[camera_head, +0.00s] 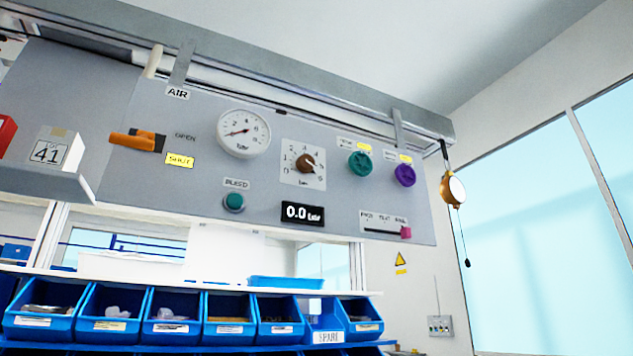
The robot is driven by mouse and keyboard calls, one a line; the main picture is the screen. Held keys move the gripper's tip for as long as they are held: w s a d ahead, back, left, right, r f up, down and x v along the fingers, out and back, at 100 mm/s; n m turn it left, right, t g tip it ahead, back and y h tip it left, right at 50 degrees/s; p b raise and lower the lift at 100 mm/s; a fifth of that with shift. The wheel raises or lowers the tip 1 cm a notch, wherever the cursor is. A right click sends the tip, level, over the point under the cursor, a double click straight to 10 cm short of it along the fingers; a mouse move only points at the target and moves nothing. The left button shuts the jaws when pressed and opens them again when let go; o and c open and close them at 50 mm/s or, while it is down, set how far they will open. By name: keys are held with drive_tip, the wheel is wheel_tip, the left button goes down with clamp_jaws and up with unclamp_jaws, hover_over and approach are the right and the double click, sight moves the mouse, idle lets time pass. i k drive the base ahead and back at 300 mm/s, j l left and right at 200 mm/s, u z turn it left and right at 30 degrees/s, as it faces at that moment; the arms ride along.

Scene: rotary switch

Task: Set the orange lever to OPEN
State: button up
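The orange lever (132,141) is at the left of the grey panel (290,150) in the head view. It lies roughly level, with its long end pointing left and a dark mount at its right end. The OPEN label (186,137) is to its right, and the yellow SHUT label (180,160) is lower right. The AIR label (177,93) is above. My gripper is not in this view, and nothing is seen touching the lever.
Right of the lever are a round gauge (243,133), a green button (234,202), a brown knob (305,163), green (360,163) and purple (404,175) knobs, and a pink slider (405,232). A shelf (40,184) juts out at left. Blue bins (180,318) stand below.

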sight(144, 140)
drive_tip(key=u, duration=1.3)
